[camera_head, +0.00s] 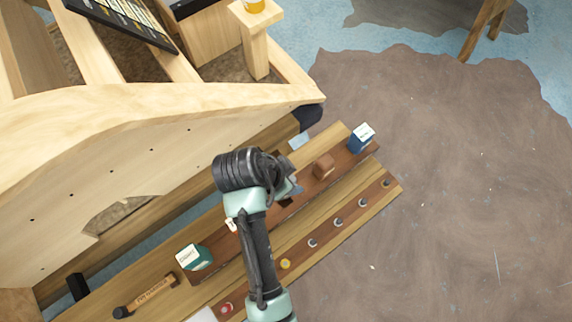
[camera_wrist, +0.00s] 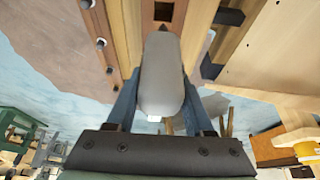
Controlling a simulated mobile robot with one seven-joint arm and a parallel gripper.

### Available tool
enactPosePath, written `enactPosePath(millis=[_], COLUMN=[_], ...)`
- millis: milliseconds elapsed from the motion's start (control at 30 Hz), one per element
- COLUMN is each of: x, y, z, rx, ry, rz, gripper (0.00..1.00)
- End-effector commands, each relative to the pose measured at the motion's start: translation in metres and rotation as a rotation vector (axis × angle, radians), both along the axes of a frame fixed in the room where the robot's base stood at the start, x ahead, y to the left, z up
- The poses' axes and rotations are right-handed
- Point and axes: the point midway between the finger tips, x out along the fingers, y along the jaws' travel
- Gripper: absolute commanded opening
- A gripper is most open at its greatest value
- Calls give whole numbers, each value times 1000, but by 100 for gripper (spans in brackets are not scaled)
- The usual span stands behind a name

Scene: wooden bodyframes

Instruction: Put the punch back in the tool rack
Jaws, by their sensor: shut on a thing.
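My gripper (camera_head: 292,188) is over the workbench in the head view. In the wrist view my gripper (camera_wrist: 159,90) has its blue fingers shut on a grey, rounded, elongated thing, which I take for the punch (camera_wrist: 160,72). A reddish-brown wooden strip (camera_head: 299,190) that looks like the tool rack runs along the bench. In the wrist view a dark square hole (camera_wrist: 163,11) shows in the wood just beyond the punch. I cannot tell whether the punch touches the wood.
Several round metal fittings (camera_head: 337,222) line the front edge. A large wooden frame (camera_head: 150,140) rises behind.

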Motion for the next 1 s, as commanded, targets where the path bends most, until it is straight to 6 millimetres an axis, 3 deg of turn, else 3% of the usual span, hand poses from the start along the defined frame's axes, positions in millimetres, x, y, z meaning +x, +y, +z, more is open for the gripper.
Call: enactPosePath(millis=[100,533,1000], x=[-1,0,0], y=[0,0,0], z=[-22,-75,-85], rx=[-1,0,1], ry=[4,1,-1], rz=[2,4,4], gripper=[0,0,0])
